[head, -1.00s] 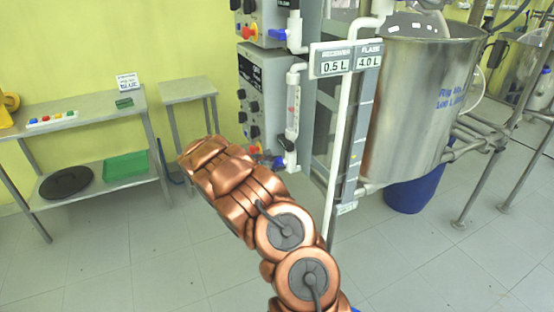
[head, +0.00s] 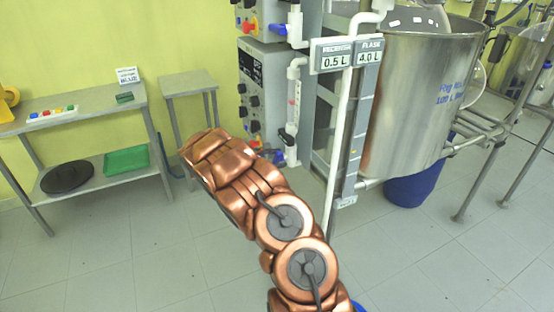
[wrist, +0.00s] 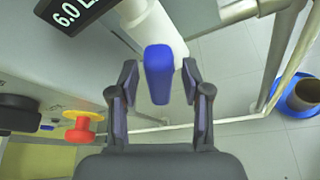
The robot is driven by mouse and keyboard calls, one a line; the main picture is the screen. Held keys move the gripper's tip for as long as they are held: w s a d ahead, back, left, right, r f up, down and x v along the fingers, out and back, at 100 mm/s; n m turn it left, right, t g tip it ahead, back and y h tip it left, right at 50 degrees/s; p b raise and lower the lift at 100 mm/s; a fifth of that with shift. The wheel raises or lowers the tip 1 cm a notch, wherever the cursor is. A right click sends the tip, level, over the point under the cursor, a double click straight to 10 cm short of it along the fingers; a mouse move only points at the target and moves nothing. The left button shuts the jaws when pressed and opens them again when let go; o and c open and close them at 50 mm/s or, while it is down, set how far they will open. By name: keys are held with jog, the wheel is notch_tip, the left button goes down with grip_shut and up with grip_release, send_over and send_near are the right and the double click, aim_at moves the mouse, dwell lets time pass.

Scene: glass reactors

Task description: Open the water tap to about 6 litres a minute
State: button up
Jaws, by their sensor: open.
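The blue tap handle (wrist: 158,75) shows in the wrist view in front of a white pipe (wrist: 150,25). My gripper (wrist: 160,68) is open, with one finger on each side of the handle and small gaps between. In the head view a blue tap (head: 279,157) sits low on the grey control unit (head: 262,75), beside a white flow tube (head: 292,105). My arm hides my gripper there. A dark display (wrist: 75,12) in the wrist view, partly cut off, reads 6.0 L.
A red knob on a yellow base (wrist: 83,127) and a black knob (wrist: 18,114) are left of my gripper. A shelf table (head: 75,120) stands at left. Floor is clear in front.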

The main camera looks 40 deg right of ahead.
jog(key=v, duration=1.2)
jog(key=shift+f, duration=0.1)
dwell(0.6)
jog(key=s+a+r+m+g+y+p, duration=0.1)
jog(key=s+a+r+m+y, duration=0.15)
jog(key=s+r, duration=0.5)
jog(key=s+a+r+m+g+y+p, duration=0.15)
jog(key=s+a+r+m, duration=0.25)
jog(key=s, duration=0.6)
jog(key=s+a+m+t+y+p, duration=0.1)
jog(key=s+a+y, duration=0.8)
jog(key=s+a, duration=1.3)
jog(key=a+m+t, duration=0.1)
jog(key=a+m, duration=0.1)
jog(key=a, duration=0.2)
jog(key=shift+s+a+m+t+y, duration=0.3)
jog(key=shift+s+m+t+y, duration=0.05)
jog(key=shift+s+y, duration=0.05)
